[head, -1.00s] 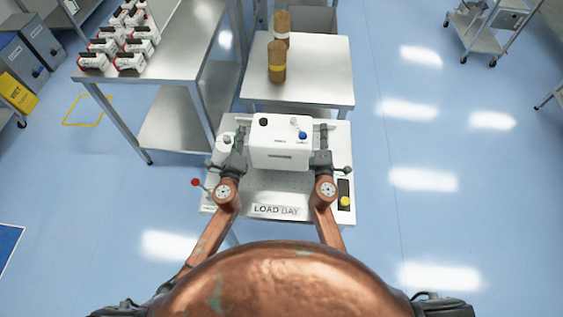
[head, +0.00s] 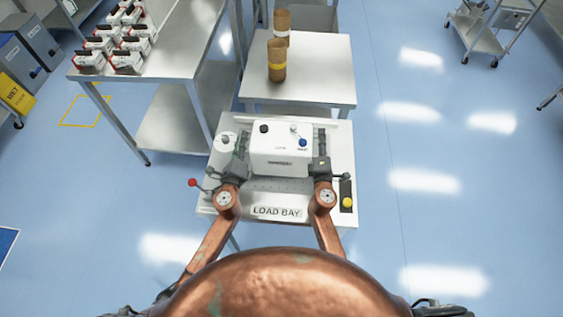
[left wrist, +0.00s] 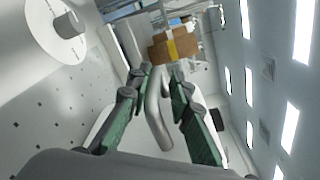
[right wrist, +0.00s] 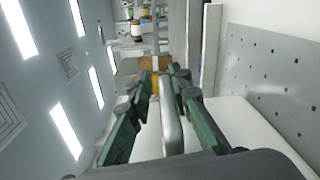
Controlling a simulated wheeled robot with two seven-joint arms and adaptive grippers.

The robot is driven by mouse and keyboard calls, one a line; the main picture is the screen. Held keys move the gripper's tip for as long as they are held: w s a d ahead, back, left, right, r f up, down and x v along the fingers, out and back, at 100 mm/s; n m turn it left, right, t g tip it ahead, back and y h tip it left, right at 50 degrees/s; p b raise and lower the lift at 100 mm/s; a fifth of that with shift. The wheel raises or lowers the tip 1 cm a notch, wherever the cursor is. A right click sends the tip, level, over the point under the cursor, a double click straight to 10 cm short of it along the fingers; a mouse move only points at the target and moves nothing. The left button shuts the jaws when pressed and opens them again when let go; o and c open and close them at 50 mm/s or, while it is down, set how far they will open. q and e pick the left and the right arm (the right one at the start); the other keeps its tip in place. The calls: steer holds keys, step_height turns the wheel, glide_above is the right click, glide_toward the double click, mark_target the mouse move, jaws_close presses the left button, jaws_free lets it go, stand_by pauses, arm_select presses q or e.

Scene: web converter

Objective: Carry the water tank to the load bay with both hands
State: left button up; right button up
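The white water tank (head: 281,158) sits at the load bay (head: 300,196), a white stand with a perforated deck and a LOAD BAY label on its front edge. The tank looks level, with black, grey and blue caps on top. My left gripper (head: 240,144) is at its left side and my right gripper (head: 320,143) at its right side. In the left wrist view, the fingers (left wrist: 162,76) are apart on either side of a grey side handle (left wrist: 157,118). In the right wrist view, the fingers (right wrist: 163,80) likewise straddle the other handle (right wrist: 170,118). Contact under the tank is hidden.
A white cylinder (head: 226,150) stands left of the tank. A red-knobbed lever (head: 193,183) sticks out left, and a yellow button (head: 347,202) is at right. Behind is a steel table (head: 320,75) with brown rolls (head: 277,62).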

arm_select(q)
steer(key=shift+o, duration=0.8)
steer(key=shift+r, duration=0.1)
arm_select(e)
steer(key=shift+o, duration=0.8)
steer(key=shift+d+r, duration=0.1)
arm_select(q)
steer(key=shift+o, duration=0.3)
steer(key=shift+a, duration=0.1)
arm_select(e)
steer(key=shift+o, duration=0.3)
steer(key=shift+d, duration=0.1)
arm_select(q)
steer(key=shift+a, duration=0.1)
steer(key=shift+s, duration=0.35)
arm_select(e)
steer(key=shift+s, duration=0.15)
arm_select(q)
steer(key=s+a, duration=0.1)
steer(key=s, duration=1)
steer(key=shift+a, duration=0.15)
arm_select(e)
steer(key=s+a, duration=0.1)
steer(key=s, duration=1)
steer(key=shift+s+r, duration=0.15)
steer(key=shift+s, duration=0.2)
arm_select(q)
steer(key=shift+r, duration=0.1)
arm_select(e)
steer(key=shift+a, duration=0.1)
